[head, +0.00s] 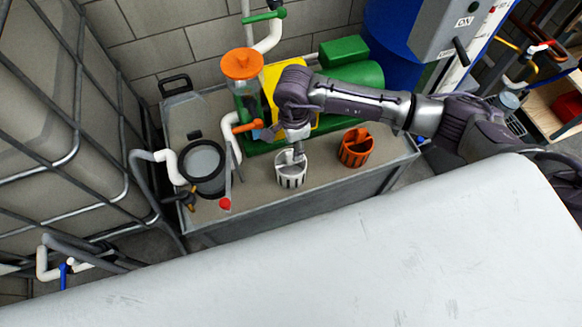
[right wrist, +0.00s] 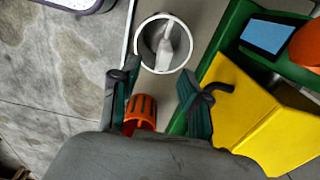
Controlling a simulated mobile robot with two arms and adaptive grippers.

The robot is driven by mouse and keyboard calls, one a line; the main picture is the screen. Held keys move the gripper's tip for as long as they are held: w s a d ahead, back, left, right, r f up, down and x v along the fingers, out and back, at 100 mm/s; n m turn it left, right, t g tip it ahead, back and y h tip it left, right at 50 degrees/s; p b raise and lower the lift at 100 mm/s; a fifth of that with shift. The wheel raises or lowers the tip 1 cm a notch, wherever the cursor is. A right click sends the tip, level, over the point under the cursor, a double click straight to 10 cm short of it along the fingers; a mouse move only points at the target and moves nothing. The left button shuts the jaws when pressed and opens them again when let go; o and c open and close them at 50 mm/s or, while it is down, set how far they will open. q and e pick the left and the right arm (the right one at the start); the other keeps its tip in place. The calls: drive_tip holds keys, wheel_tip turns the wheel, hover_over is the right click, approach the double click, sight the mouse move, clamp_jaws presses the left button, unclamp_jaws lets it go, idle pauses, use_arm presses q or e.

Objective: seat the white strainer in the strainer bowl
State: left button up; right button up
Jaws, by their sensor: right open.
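The white strainer (head: 291,182) stands upright on the grey cart top, near its front edge. My right gripper (head: 297,152) points down just above it. In the right wrist view the strainer (right wrist: 162,44) shows as a white ring with a handle inside, ahead of the fingers. The right gripper (right wrist: 159,72) is open there, with nothing held; whether a finger touches the handle I cannot tell. The strainer bowl (head: 205,193), a black-rimmed round bowl with a grey inside, is left of the strainer and looks empty. My left gripper is not in view.
An orange strainer (head: 356,150) stands right of the white one. A green pump (head: 352,76) and a yellow panel (head: 272,78) are behind my gripper. A red-tipped lever (head: 225,203) stands between bowl and strainer. A black-handled lid (head: 176,87) lies at the back left.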

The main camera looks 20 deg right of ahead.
sight(291, 153)
drive_tip(key=shift+w+a+f+p, duration=0.1)
drive_tip(key=shift+a+f+p, duration=0.15)
drive_tip(key=shift+f, duration=1.2)
drive_tip(key=shift+w+a+f+p, duration=0.1)
drive_tip(key=shift+f+p, duration=0.1)
drive_tip(key=shift+f, duration=1.25)
clamp_jaws()
